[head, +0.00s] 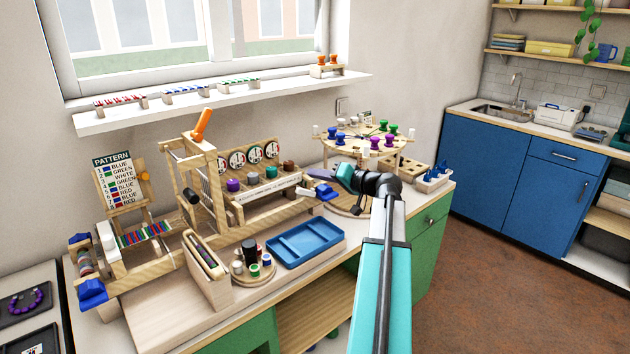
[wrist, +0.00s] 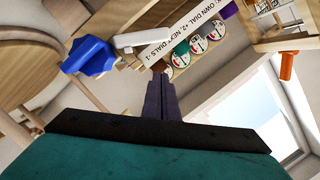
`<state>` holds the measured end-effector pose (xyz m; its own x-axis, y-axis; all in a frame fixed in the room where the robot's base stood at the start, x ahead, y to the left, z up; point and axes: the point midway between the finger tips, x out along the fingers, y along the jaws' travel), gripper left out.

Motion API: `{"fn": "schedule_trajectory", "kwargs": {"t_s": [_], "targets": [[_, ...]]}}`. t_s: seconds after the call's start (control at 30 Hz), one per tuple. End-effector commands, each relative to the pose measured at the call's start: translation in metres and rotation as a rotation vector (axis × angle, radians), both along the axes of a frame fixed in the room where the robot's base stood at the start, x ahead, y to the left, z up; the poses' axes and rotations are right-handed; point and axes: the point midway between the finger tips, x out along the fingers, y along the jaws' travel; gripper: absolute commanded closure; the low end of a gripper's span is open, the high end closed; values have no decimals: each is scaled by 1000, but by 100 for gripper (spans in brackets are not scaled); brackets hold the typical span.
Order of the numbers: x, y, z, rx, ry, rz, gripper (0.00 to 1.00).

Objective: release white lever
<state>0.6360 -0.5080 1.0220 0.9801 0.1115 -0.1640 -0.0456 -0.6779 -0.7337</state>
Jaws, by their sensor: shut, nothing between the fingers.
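The white lever (head: 306,192) is a short white bar at the right end of the wooden dial rack, beside a blue knob (head: 325,191). In the wrist view the white lever (wrist: 142,40) lies just beyond my fingertips, with the blue knob (wrist: 88,56) to its left. My gripper (head: 312,173) is above and just behind the lever in the head view. Its dark purple fingers (wrist: 160,78) are pressed together with nothing between them. A gap shows between the fingertips and the lever in the wrist view.
The dial rack (head: 262,190) carries coloured knobs and a printed strip. A round peg table (head: 345,143) stands behind my gripper. A blue tray (head: 306,243) lies in front. An orange lever (head: 202,124) tops the wooden frame at left.

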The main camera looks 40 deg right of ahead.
Motion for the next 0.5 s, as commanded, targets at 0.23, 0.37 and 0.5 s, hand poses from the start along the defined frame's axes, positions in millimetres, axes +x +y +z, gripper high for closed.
{"fn": "schedule_trajectory", "kwargs": {"t_s": [0.23, 0.37, 0.5], "targets": [[-15, -8, 14, 0, 0, -3, 100], [-30, -9, 17, -1, -1, -4, 100], [-49, -9, 21, 0, -1, -2, 100]]}}
